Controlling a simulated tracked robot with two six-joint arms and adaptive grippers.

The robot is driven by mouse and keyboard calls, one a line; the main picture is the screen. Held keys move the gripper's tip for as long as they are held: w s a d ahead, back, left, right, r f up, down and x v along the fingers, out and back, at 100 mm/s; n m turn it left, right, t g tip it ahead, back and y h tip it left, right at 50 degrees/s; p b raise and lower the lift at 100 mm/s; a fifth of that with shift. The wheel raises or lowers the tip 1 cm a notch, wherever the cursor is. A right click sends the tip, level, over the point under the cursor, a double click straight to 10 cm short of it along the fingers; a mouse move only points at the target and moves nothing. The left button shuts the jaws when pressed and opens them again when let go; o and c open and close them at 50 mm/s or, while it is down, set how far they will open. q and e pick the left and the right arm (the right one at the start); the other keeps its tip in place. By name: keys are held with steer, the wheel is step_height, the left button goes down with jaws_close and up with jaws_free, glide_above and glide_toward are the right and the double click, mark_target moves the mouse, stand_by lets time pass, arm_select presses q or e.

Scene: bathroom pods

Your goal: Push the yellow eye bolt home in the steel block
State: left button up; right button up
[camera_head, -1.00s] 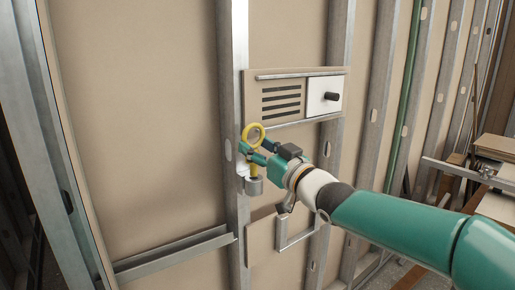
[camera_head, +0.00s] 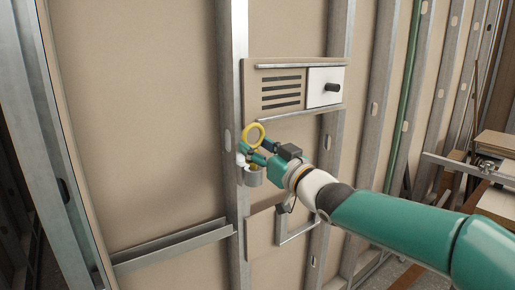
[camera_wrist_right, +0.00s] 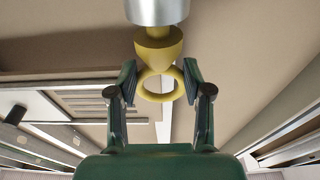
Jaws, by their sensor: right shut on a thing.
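The yellow eye bolt (camera_head: 255,134) stands upright, ring up, at the steel block (camera_head: 253,178) on the wall stud. My right gripper (camera_head: 256,152) is shut on it from the right. In the right wrist view, the picture is upside down: the bolt's ring (camera_wrist_right: 160,96) lies between the fingers of my right gripper (camera_wrist_right: 159,80). Its cone-shaped collar points at the steel block (camera_wrist_right: 157,10). A short yellow piece of shank shows between collar and block, so the collar is apart from the block. The shank's lower end is hidden. My left gripper is not in view.
A panel with a dark slotted vent and a white plate with a black knob (camera_head: 332,87) is above right of the block. A metal bracket (camera_head: 298,230) sticks out below right. A metal ledge (camera_head: 172,246) runs at lower left.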

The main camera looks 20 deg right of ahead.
steer(key=shift+f+b, duration=0.65)
steer(key=shift+f, duration=0.1)
steer(key=o, duration=1.5)
steer(key=shift+s, duration=0.1)
steer(key=v, duration=1.2)
